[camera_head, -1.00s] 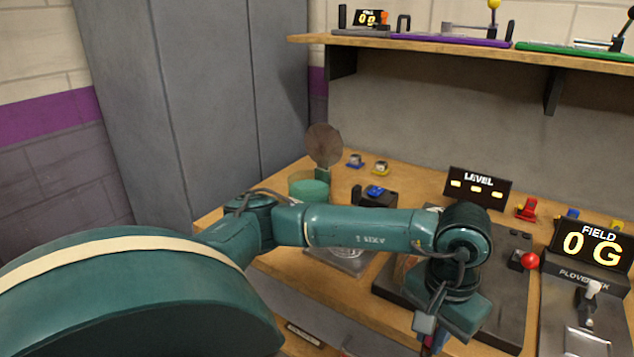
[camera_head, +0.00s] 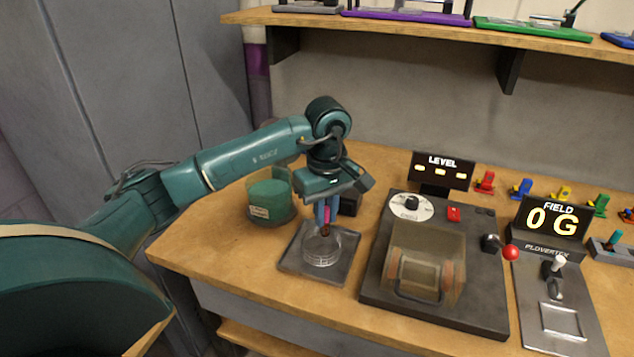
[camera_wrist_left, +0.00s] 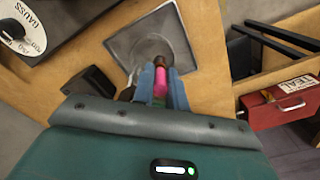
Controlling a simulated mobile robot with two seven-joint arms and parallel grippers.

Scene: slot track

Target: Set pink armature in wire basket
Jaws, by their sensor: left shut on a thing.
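My right gripper is out of view.
A green tub (camera_head: 270,200) stands behind the basket at left. A black machine with a clear cover (camera_head: 427,265) and dial is close on the right. A FIELD display (camera_head: 550,226) and lever box are farther right. A shelf (camera_head: 430,32) runs above.

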